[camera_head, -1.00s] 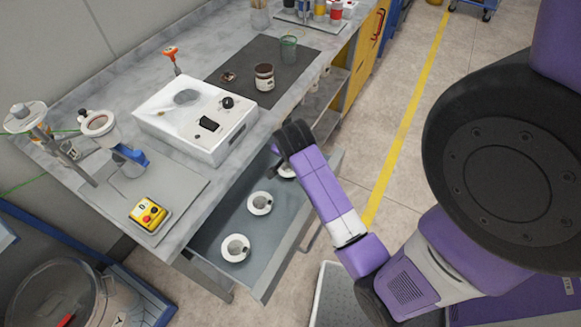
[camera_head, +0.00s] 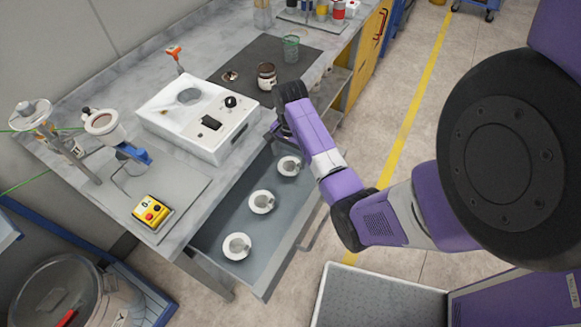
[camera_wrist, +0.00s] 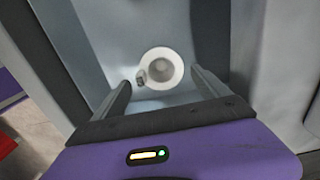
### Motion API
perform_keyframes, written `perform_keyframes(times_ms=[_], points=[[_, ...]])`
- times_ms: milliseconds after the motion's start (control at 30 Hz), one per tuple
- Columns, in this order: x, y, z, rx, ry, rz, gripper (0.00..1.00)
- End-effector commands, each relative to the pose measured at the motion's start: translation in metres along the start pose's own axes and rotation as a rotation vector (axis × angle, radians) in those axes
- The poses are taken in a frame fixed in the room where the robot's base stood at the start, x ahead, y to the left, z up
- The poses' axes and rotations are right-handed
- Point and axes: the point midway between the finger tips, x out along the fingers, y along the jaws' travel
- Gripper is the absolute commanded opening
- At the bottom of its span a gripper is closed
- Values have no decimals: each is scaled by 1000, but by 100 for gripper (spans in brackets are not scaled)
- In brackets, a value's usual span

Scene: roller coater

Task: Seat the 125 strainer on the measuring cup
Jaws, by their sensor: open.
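Three white round strainers with grey centres lie apart in the open drawer: a near one (camera_head: 236,247), a middle one (camera_head: 261,202) and a far one (camera_head: 289,166). No size marking is readable, so I cannot tell which is the 125. A greenish clear cup (camera_head: 290,48), which looks like the measuring cup, stands on the dark mat. My gripper (camera_wrist: 160,79) is open and empty. In the wrist view one strainer (camera_wrist: 166,54) lies below and beyond the fingertips, roughly between them, apart from both. In the head view my gripper (camera_head: 272,132) is over the drawer's far end.
The drawer (camera_head: 235,278) has raised walls and a front handle. A white device (camera_head: 200,118) stands on the bench just beside it. A brown jar (camera_head: 267,76) is on the mat near the cup. A clamp stand and yellow button box (camera_head: 151,211) are at left.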

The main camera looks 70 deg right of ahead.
Motion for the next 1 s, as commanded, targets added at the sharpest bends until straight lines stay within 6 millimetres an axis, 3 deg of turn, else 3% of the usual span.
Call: perform_keyframes(times_ms=[200,500,767,1000], points=[[27,0,0,0,-1,2,85],[32,-1,0,1,1,-1,85],[32,-1,0,0,1,-1,35],[32,-1,0,0,1,-1,35]])
